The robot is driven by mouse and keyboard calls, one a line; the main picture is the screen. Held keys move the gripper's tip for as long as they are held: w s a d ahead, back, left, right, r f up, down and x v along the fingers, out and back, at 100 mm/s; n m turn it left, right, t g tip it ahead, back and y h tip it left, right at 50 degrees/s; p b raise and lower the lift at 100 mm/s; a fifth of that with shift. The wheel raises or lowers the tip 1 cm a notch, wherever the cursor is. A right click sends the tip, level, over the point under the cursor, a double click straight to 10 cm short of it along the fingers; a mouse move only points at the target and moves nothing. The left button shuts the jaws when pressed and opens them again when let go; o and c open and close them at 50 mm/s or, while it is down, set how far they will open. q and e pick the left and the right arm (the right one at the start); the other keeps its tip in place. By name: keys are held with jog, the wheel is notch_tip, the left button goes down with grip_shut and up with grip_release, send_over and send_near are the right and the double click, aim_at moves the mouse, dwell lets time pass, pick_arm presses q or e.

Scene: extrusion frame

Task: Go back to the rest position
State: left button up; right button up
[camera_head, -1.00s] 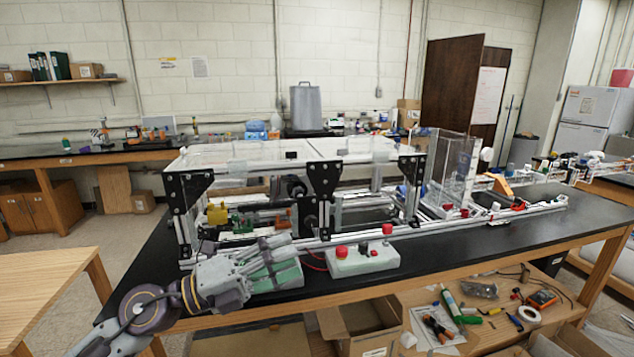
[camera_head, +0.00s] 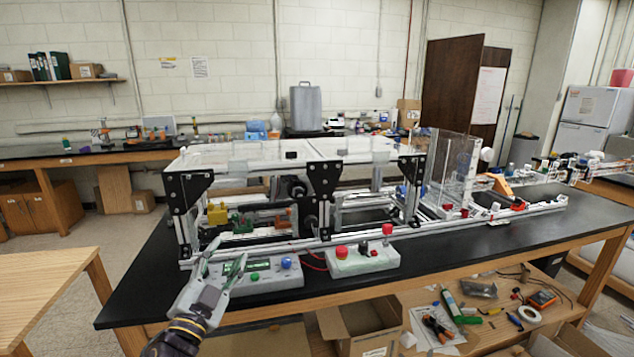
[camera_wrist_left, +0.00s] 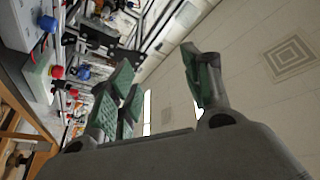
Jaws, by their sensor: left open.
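My left gripper (camera_head: 222,268) is at the lower left in the head view, in front of the left end of the extrusion frame (camera_head: 325,185). Its fingers are apart and nothing is between them. They point up and overlap the left part of the control box (camera_head: 272,283) with a green and a blue button; I cannot tell whether they touch it. In the left wrist view the green-padded fingers (camera_wrist_left: 160,90) are spread, with ceiling behind them. My right gripper is not in view.
A second box (camera_head: 362,262) with red buttons stands to the right on the black bench (camera_head: 480,245). An open cardboard box (camera_head: 360,330) and loose tools (camera_head: 440,325) are on the lower shelf. A wooden table (camera_head: 45,290) stands at the left. Floor shows between it and the bench.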

pick_arm(q)
jog(key=s+a+f+n+g+y, duration=0.3)
jog(key=f+n+g, duration=0.1)
jog(key=f, duration=0.5)
jog(key=s+a+f+n+g+y, duration=0.2)
jog(key=a+f+n+g, duration=0.15)
jog(key=f, duration=0.65)
jog(key=s+d+f+g+h, duration=0.2)
jog(key=s+d+f+g, duration=0.2)
jog(key=s+f+g, duration=0.95)
jog(key=s+a+f+t, duration=0.1)
jog(key=s+f, duration=0.2)
jog(key=f, duration=1.4)
jog(key=s+a+f+t, duration=0.1)
jog(key=s+f+t, duration=0.15)
jog(key=f, duration=1.35)
jog(key=s+a+f+g, duration=0.1)
jog(key=s+a+f, duration=0.3)
jog(key=s+f, duration=0.5)
jog(key=s+a+f+g, duration=0.1)
jog(key=s+a+f, duration=0.3)
jog(key=s+f, duration=0.6)
jog(key=shift+s+y+p, duration=0.4)
jog(key=shift+s+p, duration=0.05)
jog(key=shift+s, duration=0.7)
jog(key=shift+f, duration=0.1)
